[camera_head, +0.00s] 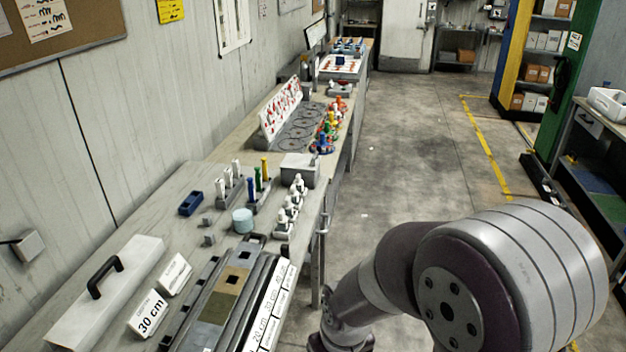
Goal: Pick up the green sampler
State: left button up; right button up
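The green sampler (258,179) is a slim upright piece on the workbench. It stands in a small rack between a blue sampler (250,189) and a yellow sampler (264,168). Its lower part is hidden by the rack. My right arm comes in from the right and bends down to the bottom edge, well to the right of and nearer than the green sampler. No fingers of my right gripper can be made out. My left arm and gripper are not in view.
White samplers (236,168) stand in a rack left of the green one. White-topped pieces (292,205) and a grey box (299,170) stand to the right. A light blue round container (242,220) and a core tray (229,285) are nearer. Open floor (420,150) lies right of the bench.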

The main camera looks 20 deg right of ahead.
aim_at(258, 179)
jog(key=i+l, duration=0.35)
jog(key=i+l+z, duration=0.1)
jog(key=i+l, duration=0.2)
jog(key=i, duration=0.2)
jog(key=i+l+z, duration=0.1)
jog(key=i+l, duration=0.45)
jog(key=i, duration=0.3)
jog(key=i+l+z, duration=0.1)
jog(key=i+l, duration=0.2)
jog(key=i, duration=0.15)
jog(key=i+l, duration=0.2)
jog(key=i, duration=0.25)
jog(key=l+z, duration=0.05)
